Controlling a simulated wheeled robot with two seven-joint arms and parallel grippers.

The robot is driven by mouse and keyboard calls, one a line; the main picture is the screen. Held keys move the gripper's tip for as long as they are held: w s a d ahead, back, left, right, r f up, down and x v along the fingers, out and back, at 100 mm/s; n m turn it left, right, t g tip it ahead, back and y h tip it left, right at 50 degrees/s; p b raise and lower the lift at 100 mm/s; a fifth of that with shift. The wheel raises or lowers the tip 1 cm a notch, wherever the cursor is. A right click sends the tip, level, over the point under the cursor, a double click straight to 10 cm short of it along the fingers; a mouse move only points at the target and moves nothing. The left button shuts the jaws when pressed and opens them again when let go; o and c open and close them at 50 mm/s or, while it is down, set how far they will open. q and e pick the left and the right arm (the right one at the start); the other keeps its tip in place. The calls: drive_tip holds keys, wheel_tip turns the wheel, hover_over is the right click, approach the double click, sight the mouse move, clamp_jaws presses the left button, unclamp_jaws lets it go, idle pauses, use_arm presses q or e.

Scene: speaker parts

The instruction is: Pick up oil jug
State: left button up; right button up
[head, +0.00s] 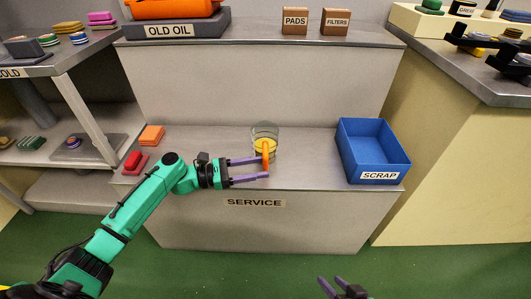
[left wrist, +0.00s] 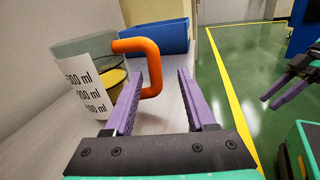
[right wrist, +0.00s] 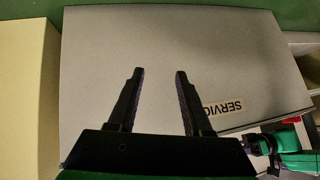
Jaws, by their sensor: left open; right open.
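The oil jug (head: 265,130) is a clear measuring jug with yellow oil in it and an orange handle. It stands upright on the lower grey shelf of the service bench. In the left wrist view the jug (left wrist: 80,75) shows millilitre marks, and its orange handle (left wrist: 150,60) points toward my left gripper. My left gripper (head: 267,168) is open, with its purple fingers level and the handle at their tips, apparently between them; contact cannot be told. My right gripper (head: 328,285) is open and empty, low in front of the bench; it also shows in the right wrist view (right wrist: 155,75).
A blue scrap bin (head: 375,150) stands right of the jug. Orange (head: 151,136) and red (head: 134,162) blocks lie at the shelf's left end. An old oil tray (head: 180,28) and two boxes, pads (head: 295,21) and filters (head: 335,22), stand on the upper shelf.

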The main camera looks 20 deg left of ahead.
use_arm(q)
drive_tip(key=x, duration=0.2)
drive_tip(key=b+x, duration=0.1)
drive_tip(key=x, duration=0.3)
drive_tip(key=shift+w+a+r, duration=0.15)
drive_tip(key=shift+w+r, duration=0.1)
drive_tip(key=shift+r, duration=0.1)
clamp_jaws()
use_arm(e)
drive_tip(key=a+t, duration=0.1)
drive_tip(key=a+f+t+y, duration=0.1)
drive_tip(key=shift+w+a, duration=0.1)
drive_tip(key=shift+a, duration=0.25)
idle(0.3)
